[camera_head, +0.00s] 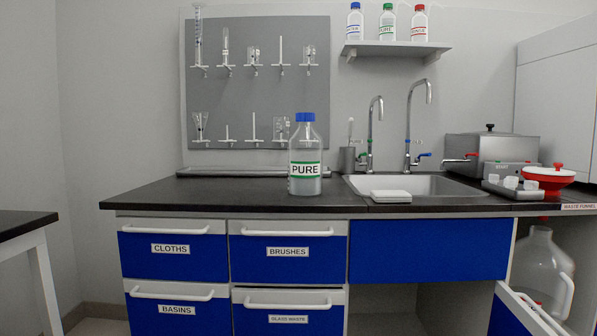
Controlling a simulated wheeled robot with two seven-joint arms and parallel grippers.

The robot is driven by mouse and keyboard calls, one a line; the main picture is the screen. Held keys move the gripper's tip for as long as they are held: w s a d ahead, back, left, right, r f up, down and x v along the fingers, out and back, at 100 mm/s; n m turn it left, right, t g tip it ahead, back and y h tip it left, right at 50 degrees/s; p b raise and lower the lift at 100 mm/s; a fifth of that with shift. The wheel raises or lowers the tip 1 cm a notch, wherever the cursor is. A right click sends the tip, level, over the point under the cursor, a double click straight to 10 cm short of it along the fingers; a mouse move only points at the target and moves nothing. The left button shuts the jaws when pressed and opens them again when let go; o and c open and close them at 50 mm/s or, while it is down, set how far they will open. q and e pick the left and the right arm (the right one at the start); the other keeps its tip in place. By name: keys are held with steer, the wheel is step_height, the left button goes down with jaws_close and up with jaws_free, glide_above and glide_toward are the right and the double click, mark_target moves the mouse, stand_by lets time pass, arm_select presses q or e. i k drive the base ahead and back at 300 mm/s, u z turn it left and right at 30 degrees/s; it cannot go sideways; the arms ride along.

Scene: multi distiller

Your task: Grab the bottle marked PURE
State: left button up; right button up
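A clear bottle (305,155) with a blue cap and a white label reading PURE, edged in green, stands upright on the black countertop (230,196). It is left of the sink, near the front edge of the counter. Three small bottles stand on the wall shelf, with blue, green and red caps; the green-capped one (387,22) has a partly hidden label. Neither of my grippers is in view.
The sink (430,186) with two tall taps lies right of the bottle, with a white block (390,196) at its front edge. A red funnel (549,177) and a metal box (490,150) stand at right. Countertop left of the bottle is clear. A lower door stands open at right.

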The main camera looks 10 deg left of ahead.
mark_target(305, 146)
steer(key=u, duration=1)
steer(key=i, duration=1.1)
steer(key=z, duration=0.3)
